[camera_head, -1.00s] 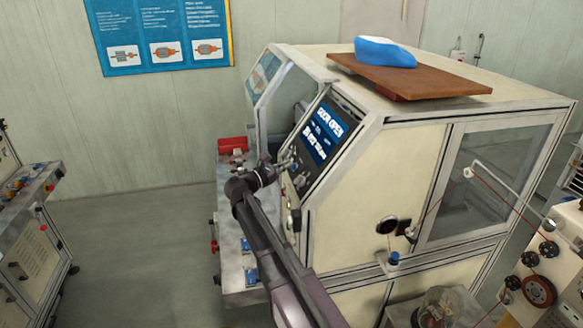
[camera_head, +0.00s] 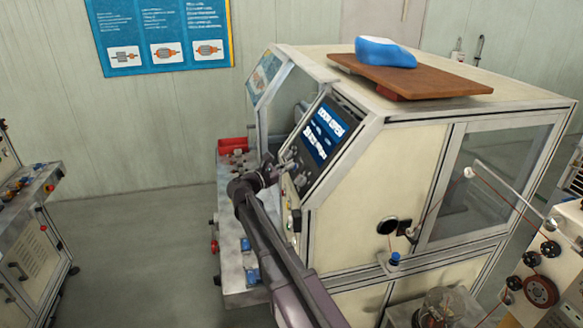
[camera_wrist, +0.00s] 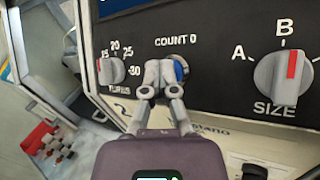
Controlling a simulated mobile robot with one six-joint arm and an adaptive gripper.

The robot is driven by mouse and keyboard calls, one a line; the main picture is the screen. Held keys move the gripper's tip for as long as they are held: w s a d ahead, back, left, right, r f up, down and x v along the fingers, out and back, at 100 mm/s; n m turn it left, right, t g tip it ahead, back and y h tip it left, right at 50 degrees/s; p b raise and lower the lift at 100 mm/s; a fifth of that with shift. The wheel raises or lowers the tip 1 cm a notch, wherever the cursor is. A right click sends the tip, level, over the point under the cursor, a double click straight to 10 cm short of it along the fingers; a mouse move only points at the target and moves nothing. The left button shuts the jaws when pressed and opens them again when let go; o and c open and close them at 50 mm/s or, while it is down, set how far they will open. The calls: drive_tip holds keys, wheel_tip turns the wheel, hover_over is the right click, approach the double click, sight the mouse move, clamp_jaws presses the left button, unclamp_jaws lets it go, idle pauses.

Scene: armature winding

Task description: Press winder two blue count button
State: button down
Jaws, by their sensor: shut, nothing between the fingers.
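The winder (camera_head: 385,190) is a cream cabinet with a sloped dark control panel and a lit screen (camera_head: 322,132) reading "DOOR OPEN". In the wrist view the blue count button (camera_wrist: 181,68) sits under the label "COUNT 0", partly hidden behind my fingers. My gripper (camera_wrist: 162,74) is shut and empty, with its fingertips over the left part of the button. I cannot tell whether the tips touch it. In the head view my gripper (camera_head: 287,166) is at the panel's lower left edge, below the screen.
A grey turns knob (camera_wrist: 112,70) is left of the button, and a larger size knob (camera_wrist: 283,76) with a red mark is to the right. A second machine (camera_head: 30,230) stands at the far left.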

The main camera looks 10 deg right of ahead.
drive_tip(key=shift+a+r, duration=0.25)
drive_tip(key=shift+a, duration=0.1)
idle(0.3)
drive_tip(key=a+r+p, duration=0.1)
drive_tip(key=a+p, duration=0.1)
drive_tip(key=a+r+p, duration=0.1)
drive_tip(key=a+r, duration=0.1)
drive_tip(key=shift+a+r+p, duration=0.15)
drive_tip(key=shift+a+p, duration=0.25)
idle(0.6)
